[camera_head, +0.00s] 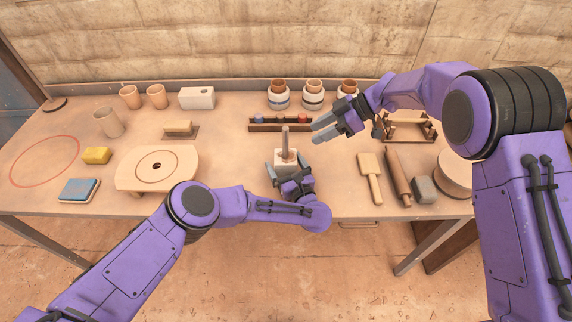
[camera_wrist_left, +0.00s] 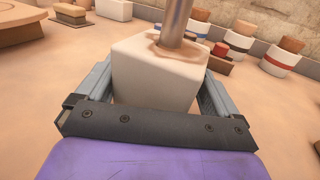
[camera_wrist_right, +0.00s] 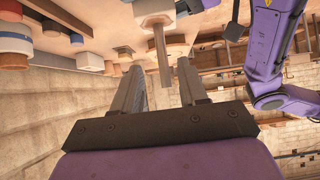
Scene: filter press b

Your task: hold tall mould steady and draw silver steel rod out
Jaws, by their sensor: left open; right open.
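The tall mould (camera_head: 287,166) is a white block standing upright near the table's front edge, with the silver steel rod (camera_head: 285,139) rising from its top. My left gripper (camera_head: 285,164) is open around the mould's sides. In the left wrist view the mould (camera_wrist_left: 155,80) sits between the open fingers, and the rod (camera_wrist_left: 175,22) leaves its top. My right gripper (camera_head: 318,131) is open and empty, to the right of the rod and apart from it. In the right wrist view the rod (camera_wrist_right: 162,57) appears between the fingertips, beyond them. The rod's lower end is hidden inside the mould.
A dark rack (camera_head: 265,126) stands just behind the mould. Several banded jars with brown tops (camera_head: 313,97) line the back. A wooden paddle (camera_head: 370,175) and a rolling pin (camera_head: 398,178) lie to the right.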

